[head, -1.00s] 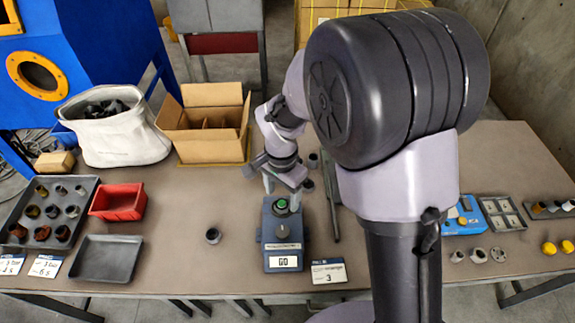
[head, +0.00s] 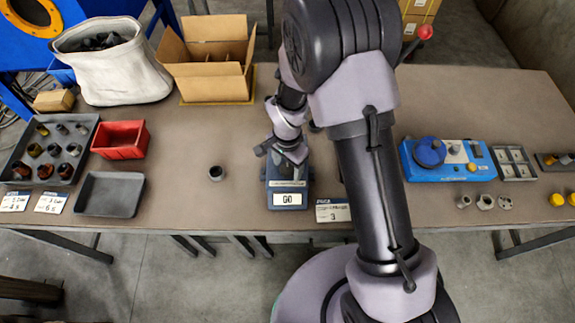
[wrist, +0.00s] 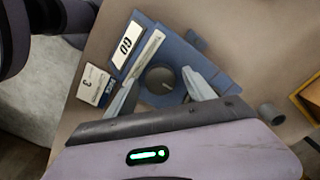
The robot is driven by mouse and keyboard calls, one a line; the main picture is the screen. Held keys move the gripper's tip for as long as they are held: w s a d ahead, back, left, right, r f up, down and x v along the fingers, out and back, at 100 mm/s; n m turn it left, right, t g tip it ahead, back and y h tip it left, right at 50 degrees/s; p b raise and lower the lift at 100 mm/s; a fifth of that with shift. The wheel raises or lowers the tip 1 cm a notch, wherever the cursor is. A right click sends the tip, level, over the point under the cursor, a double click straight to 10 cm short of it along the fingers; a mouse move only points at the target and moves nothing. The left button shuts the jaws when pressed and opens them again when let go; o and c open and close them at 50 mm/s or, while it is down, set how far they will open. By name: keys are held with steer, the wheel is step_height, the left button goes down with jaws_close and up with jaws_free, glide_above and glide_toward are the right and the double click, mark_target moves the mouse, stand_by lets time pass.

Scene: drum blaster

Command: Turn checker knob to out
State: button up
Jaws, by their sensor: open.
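The checker (head: 289,207) is a blue-grey box with a "GO" label on its front, standing near the table's front edge. It also shows in the wrist view (wrist: 198,62). Its round dark knob (wrist: 160,78) has a small light mark and shows in the wrist view. In the head view my arm hides the knob. My gripper (wrist: 172,56) is open over the checker's top. Its two pale fingers stand on either side of the knob. I cannot tell whether they touch it.
A card marked 3 (head: 332,211) lies right of the checker. A dark ring-like part (head: 216,173) stands to its left. A blue device with a round dial (head: 430,153) is to the right. The table between the grey tray (head: 110,194) and the ring is clear.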

jaws_close()
